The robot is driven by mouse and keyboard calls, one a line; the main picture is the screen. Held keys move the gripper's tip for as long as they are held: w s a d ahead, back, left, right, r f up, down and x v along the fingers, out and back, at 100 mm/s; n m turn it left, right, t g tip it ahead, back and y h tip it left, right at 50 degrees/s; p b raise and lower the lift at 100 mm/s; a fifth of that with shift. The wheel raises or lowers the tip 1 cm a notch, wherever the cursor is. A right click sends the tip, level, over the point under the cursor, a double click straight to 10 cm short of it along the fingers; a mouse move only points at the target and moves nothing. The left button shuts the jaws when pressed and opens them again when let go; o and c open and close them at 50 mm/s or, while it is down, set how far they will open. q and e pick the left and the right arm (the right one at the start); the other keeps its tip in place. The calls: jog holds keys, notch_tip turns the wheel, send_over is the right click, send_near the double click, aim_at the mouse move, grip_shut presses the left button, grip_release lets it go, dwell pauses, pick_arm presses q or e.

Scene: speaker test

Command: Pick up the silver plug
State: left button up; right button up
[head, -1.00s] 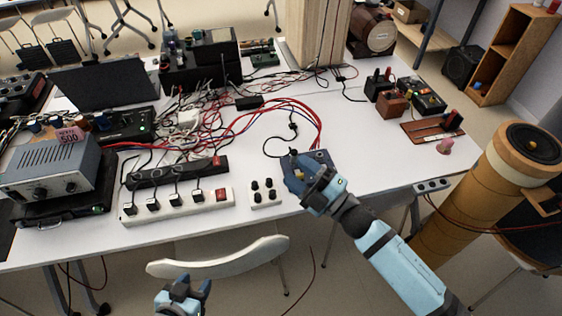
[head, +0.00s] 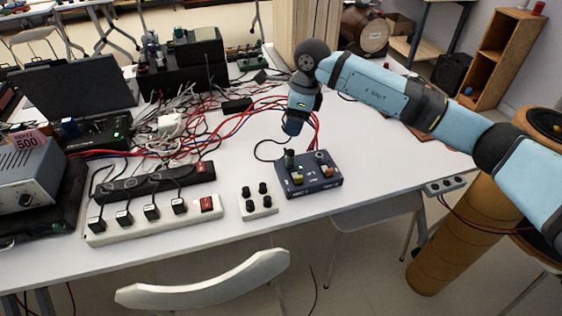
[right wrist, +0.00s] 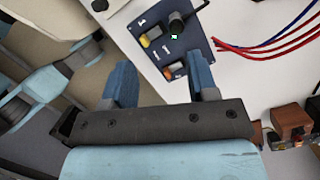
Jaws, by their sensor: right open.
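A dark blue control box (head: 310,180) with knobs and coloured switches sits near the table's front edge. It also shows in the right wrist view (right wrist: 160,45). A dark grey cylindrical plug (head: 289,158) stands upright at the box's back left, with a black cable looping from it; it also shows in the right wrist view (right wrist: 180,22). I cannot tell whether this is the silver plug; no clearly silver one shows. My right gripper (head: 292,126) points down just behind and above the box. In the wrist view its two blue fingers (right wrist: 160,85) are apart with nothing held between them. My left gripper is out of view.
A white box with black knobs (head: 258,201) stands left of the blue box. A white power strip (head: 150,219) lies further left. Red and blue cables (head: 255,107) run behind. A chair back (head: 205,282) stands in front. The white table is bare to the right of the blue box.

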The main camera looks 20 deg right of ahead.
aim_at(291, 151)
jog(key=shift+h, duration=0.4)
jog(key=f, duration=0.2)
jog(key=w+f, duration=0.1)
jog(key=f, duration=0.4)
jog(key=shift+w+f+b, duration=0.15)
jog(key=shift+f+b, duration=0.15)
jog(key=f, duration=0.5)
jog(key=shift+w+f, duration=0.3)
jog(key=shift+f, duration=0.05)
jog(key=shift+c, duration=0.4)
grip_shut()
